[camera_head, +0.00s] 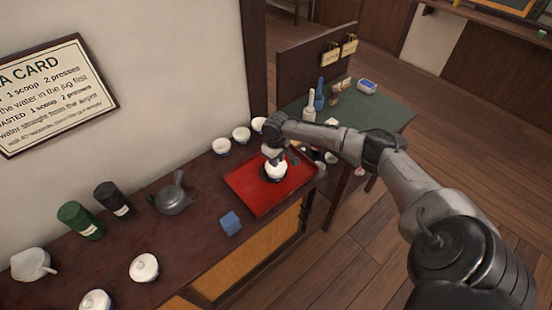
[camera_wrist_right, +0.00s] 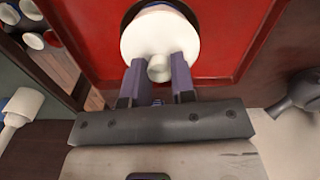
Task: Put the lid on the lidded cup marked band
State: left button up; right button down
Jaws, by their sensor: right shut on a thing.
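My right gripper (camera_head: 273,154) is over the red tray (camera_head: 247,190), pointing down at a white cup (camera_head: 277,174) that stands on a dark round saucer. In the right wrist view my right gripper (camera_wrist_right: 158,72) is shut on the knob of a round white lid (camera_wrist_right: 160,35). The lid covers most of the cup from above, so I cannot tell whether it rests on the rim or hovers just over it. The cup's band marking is too small to make out. My left gripper is not in view.
Two white lidded cups (camera_head: 145,267) (camera_head: 96,300) stand at the counter's front left. A grey teapot (camera_head: 173,195), green canister (camera_head: 78,219) and black canister (camera_head: 113,200) stand along the back. White cups (camera_head: 222,147) line the wall.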

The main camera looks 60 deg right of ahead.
jog(key=shift+p, duration=0.3)
dwell(0.8)
jog(key=shift+f+p, duration=0.15)
jog(key=shift+p, duration=0.35)
dwell(0.8)
jog(key=shift+f+p, duration=0.15)
jog(key=shift+p, duration=0.35)
dwell(0.3)
dwell(0.4)
jog(key=c, duration=1)
grip_release()
jog(key=o, duration=0.5)
